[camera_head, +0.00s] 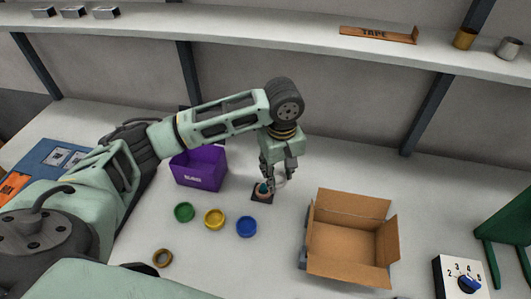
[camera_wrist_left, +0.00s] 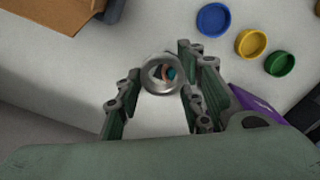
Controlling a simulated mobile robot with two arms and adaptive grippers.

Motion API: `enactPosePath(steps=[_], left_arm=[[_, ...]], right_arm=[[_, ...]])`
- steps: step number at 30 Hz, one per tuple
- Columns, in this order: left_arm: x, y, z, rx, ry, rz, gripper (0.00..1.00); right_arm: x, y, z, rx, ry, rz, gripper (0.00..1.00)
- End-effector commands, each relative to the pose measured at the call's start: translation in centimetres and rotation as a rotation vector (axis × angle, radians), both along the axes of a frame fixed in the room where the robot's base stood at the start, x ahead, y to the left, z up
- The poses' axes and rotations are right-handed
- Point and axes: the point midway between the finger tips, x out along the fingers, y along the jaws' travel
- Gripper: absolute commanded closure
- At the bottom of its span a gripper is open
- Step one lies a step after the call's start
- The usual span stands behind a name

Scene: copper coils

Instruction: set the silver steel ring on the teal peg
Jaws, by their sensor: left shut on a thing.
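My left gripper (camera_head: 274,180) is shut on the silver steel ring (camera_wrist_left: 149,86), which shows between its fingertips (camera_wrist_left: 155,82) in the left wrist view. In the head view the ring (camera_head: 281,181) is a pale shape at the fingers. The teal peg (camera_head: 264,187) stands on a small dark base (camera_head: 257,197), with a copper-coloured coil low around it. Through the ring's opening in the wrist view I see part of the teal peg (camera_wrist_left: 171,73) and some copper colour. The ring is close to the peg; whether they touch I cannot tell. My right gripper is out of view.
A purple bin (camera_head: 199,168) stands behind left. Green (camera_head: 184,212), yellow (camera_head: 215,218) and blue (camera_head: 246,226) round dishes lie in front. A brass-coloured ring (camera_head: 162,258) lies nearer. An open cardboard box (camera_head: 347,205) is right of the peg; a dial box (camera_head: 450,277) stands far right.

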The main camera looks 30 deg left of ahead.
Motion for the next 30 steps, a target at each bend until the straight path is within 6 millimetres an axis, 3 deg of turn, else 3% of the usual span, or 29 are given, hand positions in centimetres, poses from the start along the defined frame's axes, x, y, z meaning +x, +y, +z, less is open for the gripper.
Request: enactPosePath(steps=[1,3,12,20,30], left_arm=[[0.8,0.7,0.6,0.000,0.010,0.102,0.96],[1.9,1.7,-0.4,0.002,0.009,0.238,0.96],[3.1,5.3,-4.2,0.002,0.001,0.604,0.96],[3.1,5.9,-5.7,0.002,-0.002,0.652,0.96],[3.1,5.9,-8.5,0.001,-0.003,0.649,0.96]], right_arm=[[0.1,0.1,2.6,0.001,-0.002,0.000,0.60],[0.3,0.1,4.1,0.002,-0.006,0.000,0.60],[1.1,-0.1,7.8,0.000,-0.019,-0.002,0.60],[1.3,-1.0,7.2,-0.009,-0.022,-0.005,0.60],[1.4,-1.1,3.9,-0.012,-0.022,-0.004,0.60]])
